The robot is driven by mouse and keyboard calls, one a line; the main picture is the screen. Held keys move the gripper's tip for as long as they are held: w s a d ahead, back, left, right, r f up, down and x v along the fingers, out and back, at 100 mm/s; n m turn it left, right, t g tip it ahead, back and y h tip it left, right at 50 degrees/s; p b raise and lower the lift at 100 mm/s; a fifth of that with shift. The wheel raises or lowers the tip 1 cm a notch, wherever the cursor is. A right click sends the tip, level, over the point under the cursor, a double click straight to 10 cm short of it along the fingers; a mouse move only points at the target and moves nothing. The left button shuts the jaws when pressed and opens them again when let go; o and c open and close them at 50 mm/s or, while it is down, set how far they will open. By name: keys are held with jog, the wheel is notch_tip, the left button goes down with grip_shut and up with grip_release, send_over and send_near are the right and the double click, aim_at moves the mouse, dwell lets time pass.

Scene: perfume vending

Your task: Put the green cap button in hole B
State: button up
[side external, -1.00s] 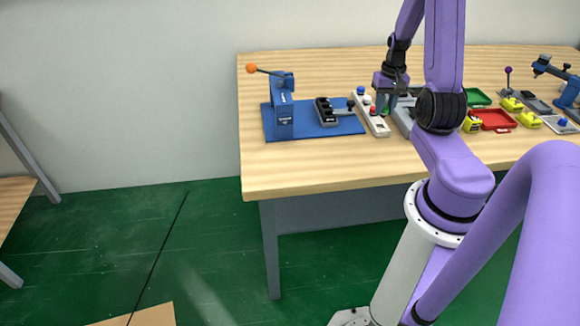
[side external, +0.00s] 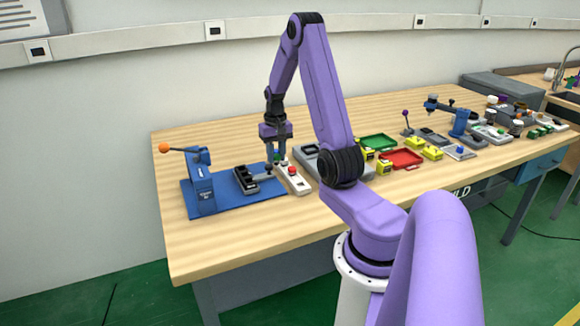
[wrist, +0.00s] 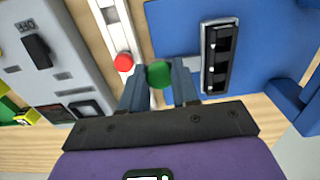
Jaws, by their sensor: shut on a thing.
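My gripper (wrist: 158,85) is shut on the green cap button (wrist: 159,73), which sits between the two fingertips in the wrist view. In the side view my gripper (side external: 277,153) hangs low over the far end of a white strip, with a small bit of green showing between its fingers. A black block with recesses (wrist: 219,55) lies on the blue plate (wrist: 270,35), to the right of the gripper in the wrist view. It also shows in the side view (side external: 243,180). No letter marking hole B is readable.
The white strip (side external: 297,183) carries a red button (side external: 292,171). A blue lever press (side external: 202,185) with an orange knob (side external: 164,148) stands at the left. A grey unit (side external: 308,157), a green tray (side external: 379,142) and a red tray (side external: 402,159) lie to the right. The front left table is clear.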

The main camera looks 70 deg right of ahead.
jog(key=w+a+r, duration=0.3)
jog(key=w, duration=0.7)
jog(key=shift+a+f, duration=0.15)
jog(key=shift+f, duration=3.05)
jog(key=shift+f, duration=0.75)
jog(key=o, duration=1.5)
jog(key=shift+r, duration=3.5)
